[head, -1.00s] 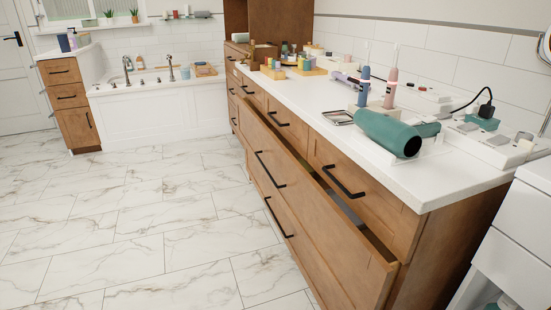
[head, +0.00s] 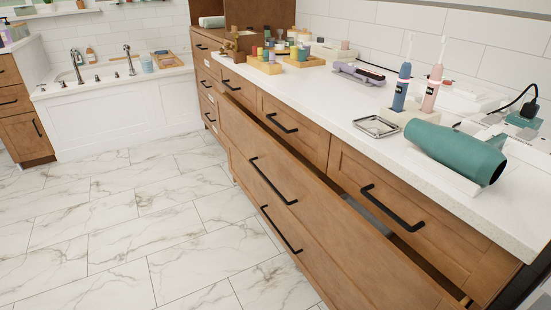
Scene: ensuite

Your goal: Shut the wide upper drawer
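The wide upper drawer (head: 335,232) of the long wooden vanity stands partly pulled out. A dark gap shows between its front and the cabinet body, along its top edge. Its black bar handle (head: 272,181) is on the front's left half. The wide lower drawer (head: 262,238) is below it, with its own black handle (head: 280,230); the upper front overhangs it. Small drawers above, with handles (head: 281,123) and (head: 391,208), look closed. Neither of my grippers is in view.
The white countertop (head: 345,98) holds a teal hair dryer (head: 455,150), a metal tray (head: 376,126), two electric toothbrushes (head: 401,88) and wooden trays of bottles (head: 264,66). The marble floor (head: 130,225) left of the vanity is clear. A bathtub (head: 110,115) stands behind.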

